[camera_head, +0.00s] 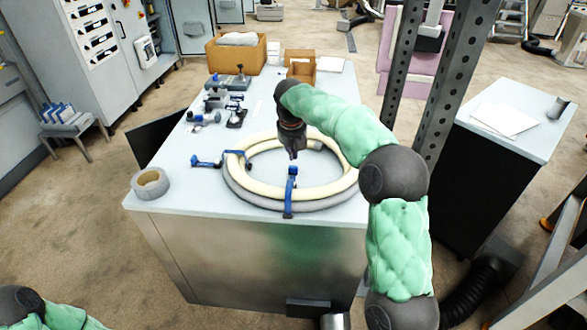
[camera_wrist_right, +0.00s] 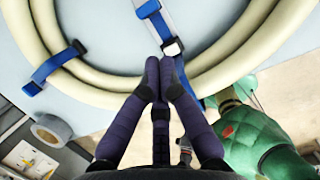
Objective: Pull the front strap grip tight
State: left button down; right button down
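A hose coil of a cream and a grey ring (camera_head: 237,185) lies flat on the work table. The front strap (camera_head: 288,205) is blue and wraps the near side of the coil, with its blue end standing up. In the right wrist view the front strap (camera_wrist_right: 155,10) has a pale end piece (camera_wrist_right: 172,48) just beyond my fingertips. My right gripper (camera_head: 293,156) points down above the coil, close to that strap end. Its fingertips (camera_wrist_right: 160,62) are together, with nothing visible between them. Contact with the strap is unclear. My left gripper is out of view.
A second blue strap (camera_head: 207,163) sits on the coil's left side. A grey tape roll (camera_head: 151,183) lies at the table's (camera_head: 190,193) near left corner. Tools (camera_head: 236,113) and boxes (camera_head: 236,52) stand farther back. A perforated metal post (camera_head: 451,85) rises right of the table.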

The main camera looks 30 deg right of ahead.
aim_at(294, 173)
jog(key=b+x, duration=0.4)
jog(key=x, duration=0.5)
jog(key=shift+d+f, duration=0.1)
jog(key=shift+f, duration=0.25)
jog(key=p, duration=0.1)
jog(key=w+p, duration=0.1)
jog(key=p, duration=0.1)
jog(key=shift+d+r, duration=0.25)
jog(key=shift+w+d+p, duration=0.1)
jog(key=shift+p, duration=0.4)
jog(key=shift+w+d+f, duration=0.1)
jog(key=shift+w+f, duration=0.05)
